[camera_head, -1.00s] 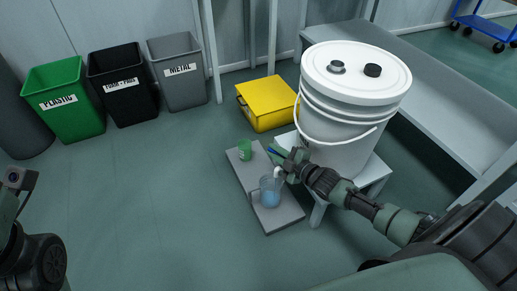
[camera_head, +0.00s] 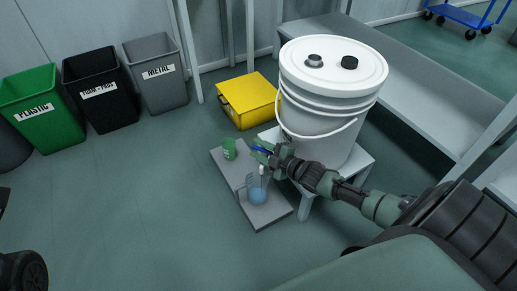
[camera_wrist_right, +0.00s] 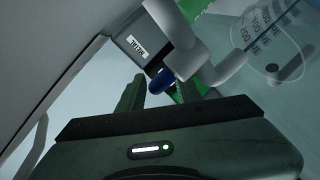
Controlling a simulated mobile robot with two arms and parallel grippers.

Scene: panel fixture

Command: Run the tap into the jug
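The white bucket (camera_head: 318,118) stands on a small white stand. Its tap has a blue handle (camera_wrist_right: 160,81) and a pale spout (camera_wrist_right: 222,68) in the right wrist view. The clear jug (camera_head: 257,195) stands upright below the spout and looks bluish inside; its printed scale shows in the right wrist view (camera_wrist_right: 270,32). I cannot tell whether liquid is flowing. My right gripper (camera_head: 261,152) is at the tap. In the right wrist view its fingers (camera_wrist_right: 158,95) are apart, with the blue handle at their tips between them. My left gripper is out of view.
The jug and a green cup (camera_head: 229,149) share a grey stepped platform (camera_head: 273,213). A yellow box (camera_head: 248,100) lies behind. Green (camera_head: 45,110), black (camera_head: 100,90) and grey (camera_head: 157,75) bins stand at the left. A grey bench (camera_head: 425,85) runs at the right.

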